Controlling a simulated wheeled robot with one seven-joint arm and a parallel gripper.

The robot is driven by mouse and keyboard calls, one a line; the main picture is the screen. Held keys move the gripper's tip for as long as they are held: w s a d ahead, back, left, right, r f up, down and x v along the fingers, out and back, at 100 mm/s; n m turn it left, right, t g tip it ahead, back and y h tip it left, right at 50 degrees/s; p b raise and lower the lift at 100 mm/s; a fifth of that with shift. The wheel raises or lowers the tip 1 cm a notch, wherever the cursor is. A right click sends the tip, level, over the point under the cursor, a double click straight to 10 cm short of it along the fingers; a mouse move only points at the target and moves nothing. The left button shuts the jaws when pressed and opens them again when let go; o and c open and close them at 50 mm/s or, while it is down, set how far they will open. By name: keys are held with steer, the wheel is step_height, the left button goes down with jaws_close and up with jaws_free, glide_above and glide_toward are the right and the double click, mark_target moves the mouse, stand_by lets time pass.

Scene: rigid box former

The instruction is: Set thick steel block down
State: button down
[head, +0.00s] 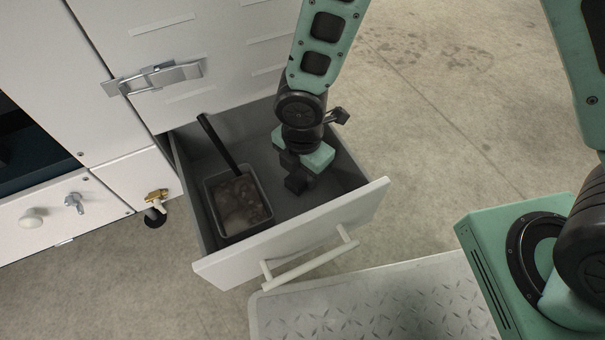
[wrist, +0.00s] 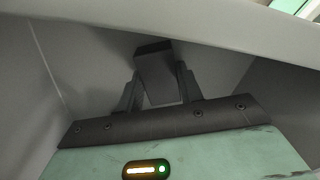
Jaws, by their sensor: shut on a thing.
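My gripper (head: 291,169) is down inside an open drawer (head: 290,240), at its right part. In the wrist view my gripper (wrist: 158,90) is shut on a dark grey steel block (wrist: 153,60), one finger on each side. The block also shows in the head view (head: 298,181), below the gripper, near the drawer's front wall. I cannot tell whether the block touches the drawer floor. Much of the gripper and the far part of the drawer are hidden by my wrist.
A grey tray (head: 212,210) with brownish contents sits in the drawer's left part, with a black handle (head: 217,143) rising from it. The drawer walls enclose the gripper closely. A latch (head: 152,78) juts from the white cabinet (head: 155,25) above.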

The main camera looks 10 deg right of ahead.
steer(key=c, duration=0.9)
jaws_free()
step_height(320, 180, up, 12)
steer(key=p, duration=0.7)
steer(key=shift+r+p, duration=0.15)
steer(key=shift+p, duration=0.2)
step_height(320, 180, up, 9)
steer(key=m, duration=0.7)
glide_above(302, 173)
steer(key=s+d, duration=0.3)
steer(key=s+d+r+m, duration=0.1)
steer(key=s+r+m, duration=0.1)
steer(key=s+m, duration=0.1)
steer(key=s+d+r+m, duration=0.2)
steer(key=s+r+m, duration=0.1)
steer(key=m, duration=0.1)
steer(key=s+d+r+m, duration=0.2)
steer(key=s+m, duration=0.1)
steer(key=m, duration=0.1)
steer(key=shift+r+y, duration=0.25)
steer(key=shift+y, duration=0.05)
steer(key=shift+r, duration=0.1)
